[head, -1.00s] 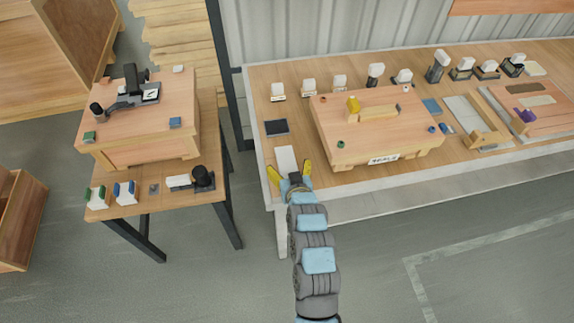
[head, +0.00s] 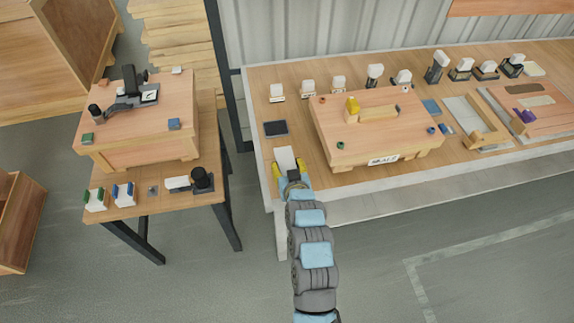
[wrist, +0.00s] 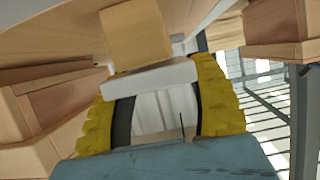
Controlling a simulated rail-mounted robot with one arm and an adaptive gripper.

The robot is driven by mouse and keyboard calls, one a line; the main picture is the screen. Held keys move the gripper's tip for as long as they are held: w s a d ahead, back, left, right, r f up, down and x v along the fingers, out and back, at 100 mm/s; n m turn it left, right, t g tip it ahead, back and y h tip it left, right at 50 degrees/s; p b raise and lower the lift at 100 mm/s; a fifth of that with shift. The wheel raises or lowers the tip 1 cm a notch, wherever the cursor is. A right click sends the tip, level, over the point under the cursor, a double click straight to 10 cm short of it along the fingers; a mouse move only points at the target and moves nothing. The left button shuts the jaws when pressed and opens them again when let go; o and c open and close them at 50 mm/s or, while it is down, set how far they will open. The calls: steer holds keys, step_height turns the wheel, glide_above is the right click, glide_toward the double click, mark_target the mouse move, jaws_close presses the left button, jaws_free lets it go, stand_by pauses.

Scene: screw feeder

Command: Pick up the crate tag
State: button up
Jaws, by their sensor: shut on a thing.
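A white piece that appears to be the crate tag (head: 285,157) is at the near left end of the long bench, left of the wooden crate. My gripper (head: 290,168) is at its near end, with the yellow fingers on either side. In the wrist view, the fingers of my gripper (wrist: 170,100) are closed in on the white piece (wrist: 150,80), which lies across between them. A tan wooden block (wrist: 137,35) shows just beyond it. I cannot tell whether the piece is clear of the bench.
The wooden crate (head: 350,145) with a white label (head: 383,159) stands close on the right. A dark pad (head: 276,128) lies behind the tag. Several white-topped items line the bench's back. A side table (head: 145,207) with a box (head: 135,120) stands left, across a gap.

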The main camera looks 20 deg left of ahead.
mark_target(287, 168)
steer(key=r, duration=0.2)
steer(key=r+p, duration=0.1)
steer(key=r, duration=0.1)
steer(key=shift+s, duration=0.2)
steer(key=s+r+p, duration=0.1)
steer(key=s+r, duration=0.1)
steer(key=s+d+r+p, duration=0.1)
steer(key=s+r, duration=0.1)
steer(key=r, duration=0.1)
steer(key=shift+s+d+r, duration=0.1)
steer(key=shift+s+d, duration=0.05)
steer(key=shift+s, duration=0.05)
steer(key=s+d+r+p, duration=0.2)
steer(key=s+p, duration=0.3)
steer(key=s, duration=0.3)
steer(key=shift+s+r+p, duration=0.3)
steer(key=shift+s+r, duration=0.05)
steer(key=shift+r, duration=0.45)
